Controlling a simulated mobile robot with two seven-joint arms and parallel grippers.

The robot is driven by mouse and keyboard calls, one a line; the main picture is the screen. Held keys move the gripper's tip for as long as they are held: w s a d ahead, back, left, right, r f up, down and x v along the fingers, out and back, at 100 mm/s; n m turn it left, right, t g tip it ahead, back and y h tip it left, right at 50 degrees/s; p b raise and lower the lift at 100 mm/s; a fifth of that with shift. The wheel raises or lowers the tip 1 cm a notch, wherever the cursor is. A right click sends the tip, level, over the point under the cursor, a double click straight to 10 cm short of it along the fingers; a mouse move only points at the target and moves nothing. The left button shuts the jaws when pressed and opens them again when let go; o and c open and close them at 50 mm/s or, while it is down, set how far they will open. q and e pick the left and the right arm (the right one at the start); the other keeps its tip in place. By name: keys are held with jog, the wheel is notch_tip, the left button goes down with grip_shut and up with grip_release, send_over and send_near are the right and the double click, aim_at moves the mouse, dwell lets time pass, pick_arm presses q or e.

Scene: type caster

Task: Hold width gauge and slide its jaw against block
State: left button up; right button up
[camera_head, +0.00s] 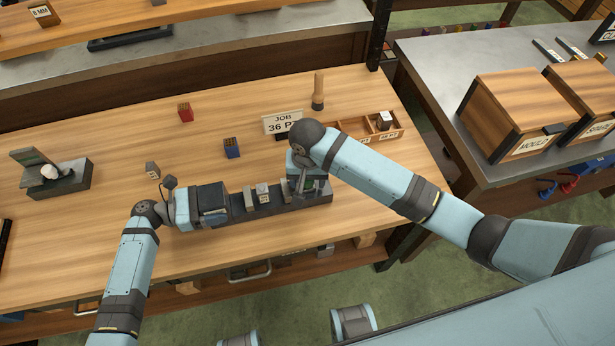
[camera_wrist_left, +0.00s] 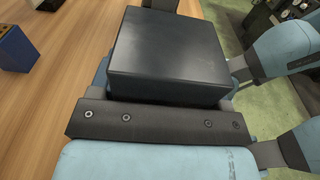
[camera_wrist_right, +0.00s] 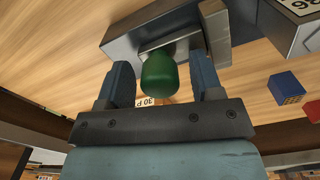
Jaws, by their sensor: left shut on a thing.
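The width gauge (camera_head: 318,200) is a long dark bar lying across the front of the bench. A small labelled block (camera_head: 263,193) stands on it beside a grey upright jaw (camera_head: 248,199). Another grey upright (camera_head: 285,190), apparently the sliding jaw, stands right of the block with a gap between. My left gripper (camera_head: 212,200) is shut on the gauge's left end; in the left wrist view a dark box (camera_wrist_left: 168,50) hides its fingertips. My right gripper (camera_wrist_right: 163,75) is open at the right end, its fingers either side of a green knob (camera_wrist_right: 159,75), with gaps.
A sign (camera_head: 283,123) reading JOB 36 and a wooden tray (camera_head: 352,128) stand behind. Red (camera_head: 185,112) and blue (camera_head: 232,148) blocks and a small grey block (camera_head: 152,170) are on the bench. A dark device (camera_head: 58,180) sits at left. Bench between these is clear.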

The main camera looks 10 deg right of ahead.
jog(key=c, duration=0.8)
jog(key=shift+a, duration=2)
jog(key=o, duration=0.9)
jog(key=shift+d, duration=0.1)
jog(key=shift+c, duration=0.2)
notch_tip(320, 180, up, 12)
